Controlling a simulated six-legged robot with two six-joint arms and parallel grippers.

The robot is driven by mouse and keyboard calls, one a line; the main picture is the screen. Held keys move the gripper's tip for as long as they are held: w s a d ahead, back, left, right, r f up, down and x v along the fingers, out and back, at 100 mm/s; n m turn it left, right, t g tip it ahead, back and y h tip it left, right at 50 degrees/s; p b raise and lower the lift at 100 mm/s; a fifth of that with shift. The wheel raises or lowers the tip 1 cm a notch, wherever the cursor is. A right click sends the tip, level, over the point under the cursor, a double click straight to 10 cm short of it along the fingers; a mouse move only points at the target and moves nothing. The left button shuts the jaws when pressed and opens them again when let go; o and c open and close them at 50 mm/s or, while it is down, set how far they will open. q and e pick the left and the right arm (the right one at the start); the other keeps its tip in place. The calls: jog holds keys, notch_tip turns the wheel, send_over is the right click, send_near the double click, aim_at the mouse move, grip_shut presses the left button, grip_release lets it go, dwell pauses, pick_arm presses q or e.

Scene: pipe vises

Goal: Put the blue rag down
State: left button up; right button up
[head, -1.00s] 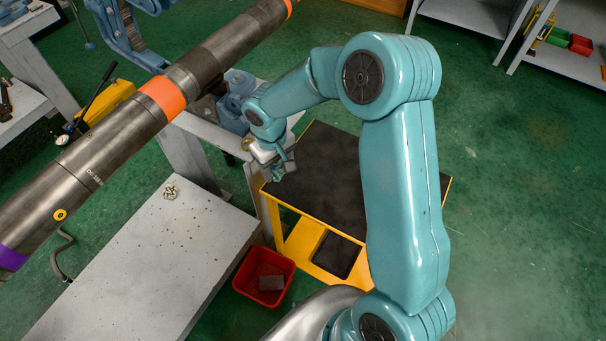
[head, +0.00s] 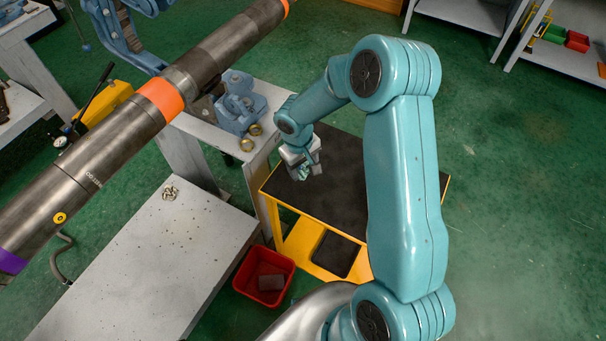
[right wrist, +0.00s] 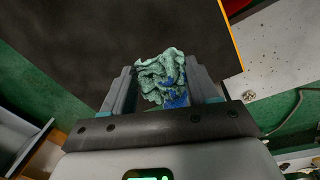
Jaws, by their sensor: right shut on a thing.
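The rag (right wrist: 160,78) is a crumpled cloth, pale green with blue patches, between the fingers in the right wrist view. My right gripper (head: 308,170) is shut on it, over the left part of the black top (head: 335,205) of a yellow cart. In the head view the rag is mostly hidden by the gripper. Whether it touches the cart top I cannot tell. The black top also shows behind the rag in the right wrist view (right wrist: 110,35). My left gripper is out of view.
A blue vise (head: 238,105) and two brass rings (head: 246,145) are on the bench left of the cart. A long pipe (head: 120,135) crosses the upper left. A red bin (head: 264,277) stands in front of the cart. The cart top looks clear.

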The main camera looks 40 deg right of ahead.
aim_at(303, 182)
notch_tip(303, 182, down, 5)
jog(key=shift+r, duration=0.2)
